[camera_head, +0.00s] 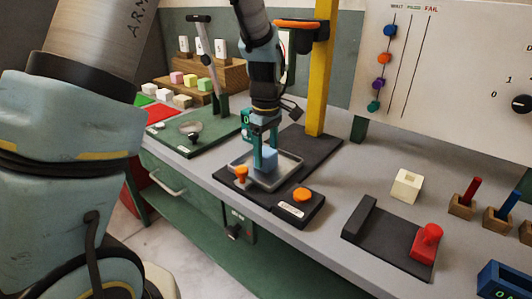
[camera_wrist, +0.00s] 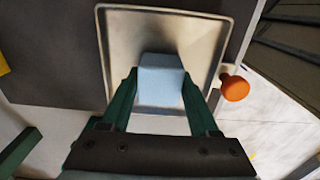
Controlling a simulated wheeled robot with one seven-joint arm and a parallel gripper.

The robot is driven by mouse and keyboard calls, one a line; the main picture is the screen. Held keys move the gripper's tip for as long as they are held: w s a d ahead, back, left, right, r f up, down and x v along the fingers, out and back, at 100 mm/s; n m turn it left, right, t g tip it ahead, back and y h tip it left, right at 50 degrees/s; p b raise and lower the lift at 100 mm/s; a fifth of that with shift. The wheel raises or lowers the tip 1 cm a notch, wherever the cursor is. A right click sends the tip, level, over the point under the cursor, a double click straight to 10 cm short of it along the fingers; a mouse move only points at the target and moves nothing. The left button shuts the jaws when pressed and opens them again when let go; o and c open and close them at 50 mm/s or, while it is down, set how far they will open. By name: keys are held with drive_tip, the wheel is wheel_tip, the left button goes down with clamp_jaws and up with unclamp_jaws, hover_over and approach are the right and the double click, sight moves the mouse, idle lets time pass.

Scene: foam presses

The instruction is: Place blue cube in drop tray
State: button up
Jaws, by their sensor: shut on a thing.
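The blue cube (camera_head: 266,160) is at the metal drop tray (camera_head: 289,177) on the dark base of the yellow-posted press. My gripper (camera_head: 264,158) reaches down from above with its green fingers on the cube. In the wrist view the blue cube (camera_wrist: 160,80) sits between the two green fingers (camera_wrist: 160,92), which are shut on it. The tray (camera_wrist: 115,25) is behind the cube there, its rim around it on the visible sides. I cannot tell whether the cube's underside touches the tray floor.
An orange knob (camera_head: 241,173) stands at the tray's left front, and an orange button (camera_head: 302,195) on a black box sits at its right front. The yellow post (camera_head: 322,75) rises behind.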

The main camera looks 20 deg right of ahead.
sight(266, 151)
drive_tip(key=o, duration=1.3)
wheel_tip(266, 151, up, 12)
drive_tip(key=b, duration=0.1)
drive_tip(key=w+a+f+m, duration=0.2)
drive_tip(key=a+f+m, duration=0.15)
drive_tip(key=a, duration=1.25)
drive_tip(key=s+a+f+m, duration=0.1)
drive_tip(key=s+a, duration=0.1)
drive_tip(key=a, duration=0.2)
drive_tip(key=s+a+f+m+t, duration=0.1)
drive_tip(key=s+a+f, duration=0.1)
drive_tip(key=a, duration=0.3)
drive_tip(key=s+a+f+m, duration=0.1)
drive_tip(key=s+a+f, duration=0.1)
drive_tip(key=a, duration=0.3)
drive_tip(key=shift+a+f+m+t, duration=0.1)
drive_tip(key=shift+f+m+t, duration=0.05)
drive_tip(key=shift+m+t, duration=0.15)
